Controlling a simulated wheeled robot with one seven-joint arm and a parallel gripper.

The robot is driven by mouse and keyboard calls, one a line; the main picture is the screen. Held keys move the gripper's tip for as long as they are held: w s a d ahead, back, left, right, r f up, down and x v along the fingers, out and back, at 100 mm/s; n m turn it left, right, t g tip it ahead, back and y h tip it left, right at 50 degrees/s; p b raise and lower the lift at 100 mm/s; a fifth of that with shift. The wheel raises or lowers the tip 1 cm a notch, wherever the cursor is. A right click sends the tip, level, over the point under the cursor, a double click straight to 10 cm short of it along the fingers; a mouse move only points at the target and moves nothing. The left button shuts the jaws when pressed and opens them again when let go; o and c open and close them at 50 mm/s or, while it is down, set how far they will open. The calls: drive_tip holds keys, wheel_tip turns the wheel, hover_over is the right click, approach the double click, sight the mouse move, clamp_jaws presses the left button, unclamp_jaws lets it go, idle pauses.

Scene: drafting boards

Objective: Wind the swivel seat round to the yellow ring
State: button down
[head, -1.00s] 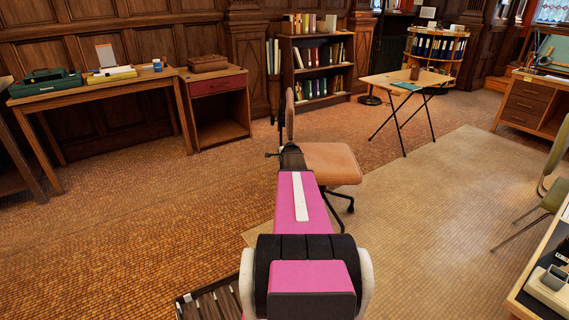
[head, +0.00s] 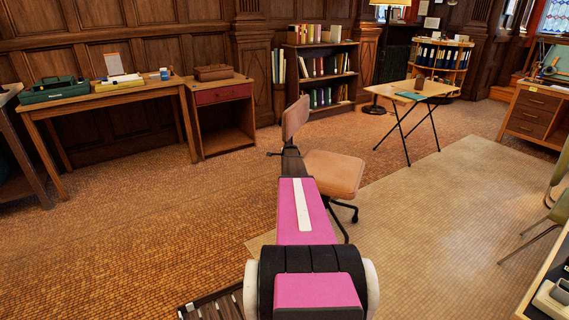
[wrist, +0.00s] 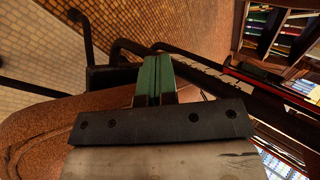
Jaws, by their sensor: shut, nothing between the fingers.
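The swivel seat is a tan-orange chair (head: 333,175) on a dark wheeled base, just beyond my arm in the head view. Its upright backrest (head: 296,116) shows above the end of my arm. In the wrist view my gripper (wrist: 154,68) has green fingers pressed together with nothing between them. Dark bars (wrist: 125,50) run behind and beside the fingertips; I cannot tell whether they touch. A rounded orange-brown surface (wrist: 40,130) fills the lower left, close to the gripper. In the head view my arm hides the fingers. I see no yellow ring in either view.
A folding table (head: 412,90) stands beyond the chair to the right. A desk (head: 110,95) and a red-drawered cabinet (head: 222,97) line the left wall, with a bookshelf (head: 320,75) at the back. The floor left of the chair is clear; a pale mat (head: 470,200) lies right.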

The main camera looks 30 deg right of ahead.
sight(311, 147)
drive_tip(key=shift+w+d+m+h, duration=0.35)
drive_tip(key=shift+w+d, duration=0.2)
drive_tip(key=shift+w, duration=0.25)
drive_tip(key=shift+w+d+m+h, duration=0.25)
drive_tip(key=shift+w+d+m, duration=0.25)
drive_tip(key=shift+w, duration=0.25)
drive_tip(key=w+d+m+g+h, duration=0.1)
drive_tip(key=w+d+m, duration=0.1)
drive_tip(key=d, duration=0.6)
drive_tip(key=w+d+m+g+h, duration=0.1)
drive_tip(key=w+d+m, duration=0.1)
drive_tip(key=d, duration=0.6)
drive_tip(key=w+d+m+g+h, duration=0.1)
drive_tip(key=w+d+m+h, duration=0.1)
drive_tip(key=d, duration=0.6)
drive_tip(key=shift+w+g, duration=0.4)
drive_tip(key=shift+w, duration=0.5)
drive_tip(key=shift+s+d, duration=0.15)
drive_tip(key=shift+d, duration=0.55)
